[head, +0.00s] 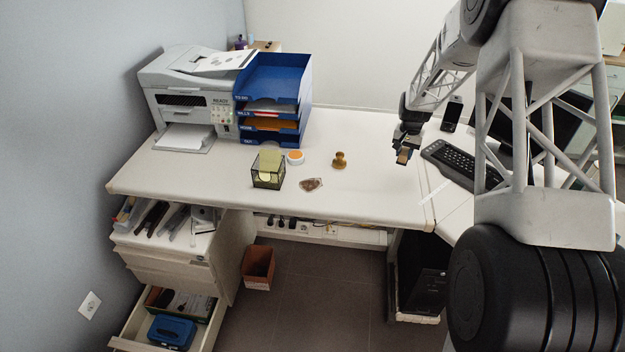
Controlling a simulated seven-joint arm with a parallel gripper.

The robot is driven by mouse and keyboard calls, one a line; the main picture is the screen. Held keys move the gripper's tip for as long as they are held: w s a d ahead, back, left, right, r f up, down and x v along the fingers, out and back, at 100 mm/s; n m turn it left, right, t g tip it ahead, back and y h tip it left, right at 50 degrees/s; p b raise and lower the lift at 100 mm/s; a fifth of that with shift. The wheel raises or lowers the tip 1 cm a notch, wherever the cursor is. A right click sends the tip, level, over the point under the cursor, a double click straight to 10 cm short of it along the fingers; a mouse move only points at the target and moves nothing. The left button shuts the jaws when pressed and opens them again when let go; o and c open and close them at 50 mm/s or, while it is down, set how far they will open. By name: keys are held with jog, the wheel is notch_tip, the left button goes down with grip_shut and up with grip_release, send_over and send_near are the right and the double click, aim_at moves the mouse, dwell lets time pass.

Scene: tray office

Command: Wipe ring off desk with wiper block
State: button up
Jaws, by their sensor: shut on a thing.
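My gripper (405,146) is to the right of the desk's middle, shut on a small tan block (403,156), which looks like the wiper block. The gripper hides part of the block. I cannot tell whether the block touches the desk or hangs just above it. A small brown mark or flat item (311,184) lies near the front edge of the white desk (370,195), left of the gripper and well apart from it. It may be the ring, but it is too small to make out clearly.
A brown stamp (340,160), an orange-and-white round item (295,157) and a dark mesh note holder (268,171) stand near the mark. A printer (190,95) and blue trays (275,95) fill the back left. A keyboard (455,163) lies right of the gripper.

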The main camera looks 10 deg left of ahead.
jog(key=s+a+m, duration=0.3)
jog(key=a, duration=0.9)
jog(key=s+a+m, duration=0.3)
jog(key=a, duration=0.9)
jog(key=s+a+m, duration=0.3)
jog(key=a, duration=0.9)
jog(key=shift+s, duration=0.2)
jog(key=shift+f, duration=0.1)
